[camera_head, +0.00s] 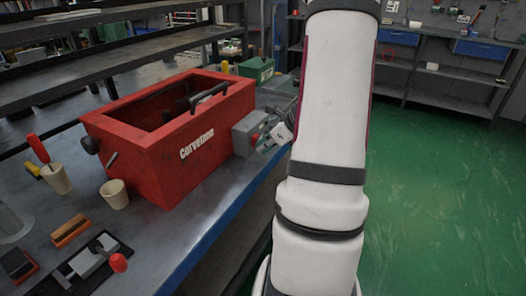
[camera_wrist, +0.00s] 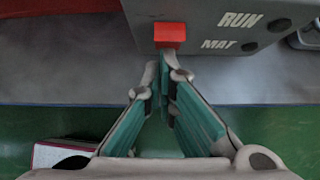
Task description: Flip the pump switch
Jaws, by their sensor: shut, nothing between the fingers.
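The pump switch seems to be the red block (camera_wrist: 169,36) on the face of a grey box (camera_wrist: 215,30) lettered "RUN" and "MAT". The grey box (camera_head: 243,133) stands at the right end of the red box, and its red part (camera_head: 255,139) shows on its right side. My gripper (camera_wrist: 166,72) is shut and empty, its fingertips just below the red block in the wrist view. I cannot tell whether they touch it. In the head view my gripper (camera_head: 275,138) is small and partly hidden by my arm.
A large red box (camera_head: 180,150) with a black handle stands on the workbench (camera_head: 215,215). Cups, a brush and small tools lie at the left. A green box (camera_head: 257,69) stands behind. Green floor (camera_head: 440,190) is open at the right.

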